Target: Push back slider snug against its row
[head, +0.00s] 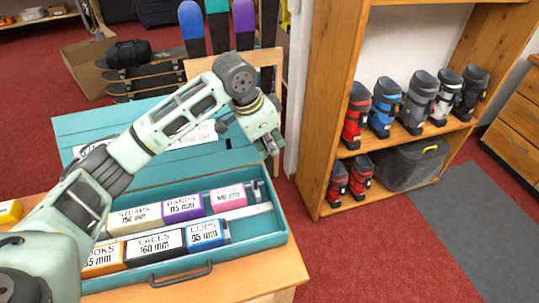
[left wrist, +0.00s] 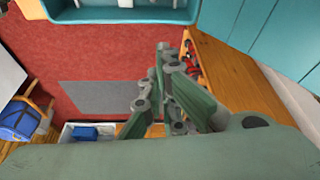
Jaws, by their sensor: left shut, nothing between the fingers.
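A teal case (head: 273,232) lies open on the wooden bench. Its back row holds a cream box (head: 135,219), a purple box (head: 183,208) and a pink-labelled box (head: 228,197). A small grey piece, seemingly the back slider (head: 257,191), stands at the right end of that row; whether a gap is left is too small to tell. The front row has an orange box (head: 102,259), a black box (head: 155,246) and a blue box (head: 205,234). My left gripper (head: 271,146) is shut and empty, above the case's back right corner. It also shows in the left wrist view (left wrist: 160,60).
The case's teal lid (head: 75,128) stands behind, partly hidden by my left arm. A pale rail (head: 247,211) runs between the rows. A wooden shelf (head: 318,120) with ski boots stands to the right. Red floor lies between bench and shelf.

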